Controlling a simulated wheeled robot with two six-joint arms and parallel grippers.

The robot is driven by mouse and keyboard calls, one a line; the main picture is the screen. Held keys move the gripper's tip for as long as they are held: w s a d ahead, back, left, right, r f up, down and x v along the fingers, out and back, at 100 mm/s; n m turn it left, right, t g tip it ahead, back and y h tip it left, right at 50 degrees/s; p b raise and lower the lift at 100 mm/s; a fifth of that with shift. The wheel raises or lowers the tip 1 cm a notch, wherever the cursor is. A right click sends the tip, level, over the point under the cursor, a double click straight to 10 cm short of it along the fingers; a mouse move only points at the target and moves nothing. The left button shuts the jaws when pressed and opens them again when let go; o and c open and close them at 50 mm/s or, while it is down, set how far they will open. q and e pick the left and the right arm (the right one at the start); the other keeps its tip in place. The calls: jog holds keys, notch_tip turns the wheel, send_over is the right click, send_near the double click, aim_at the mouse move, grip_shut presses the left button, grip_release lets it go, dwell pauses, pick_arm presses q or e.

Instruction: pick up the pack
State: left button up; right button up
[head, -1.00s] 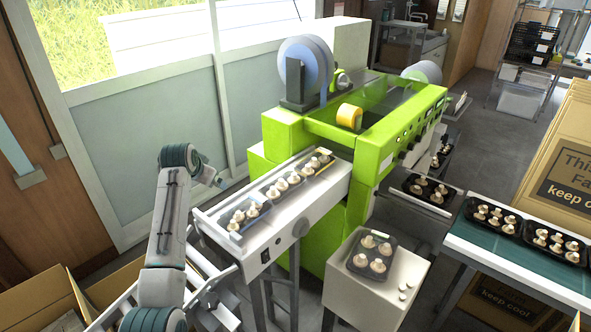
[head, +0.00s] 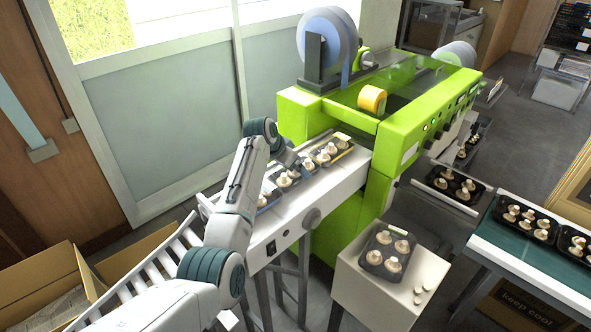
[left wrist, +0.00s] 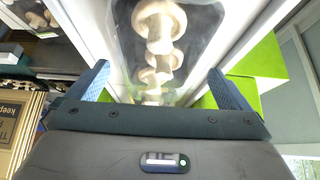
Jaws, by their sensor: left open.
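A row of dark trays of pale mushrooms stands on the white conveyor of the packing machine. In the left wrist view, a pack of mushrooms (left wrist: 158,48) under clear film lies ahead, between the two blue fingers of my left gripper (left wrist: 158,70). The fingers are open and apart, and hold nothing. Whether they are level with the pack's sides I cannot tell. My right gripper is not in view.
The green packing machine (head: 400,135) with film rolls stands behind the conveyor (head: 310,205). A white stand (head: 385,290) holds another tray (head: 372,257). A table (head: 500,255) with more trays is at right. Open cardboard boxes (head: 45,285) are at lower left.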

aim_at(295, 170)
pick_arm(q)
jog(key=shift+x, duration=1.75)
jog(key=c, duration=0.9)
jog(key=shift+r, duration=0.15)
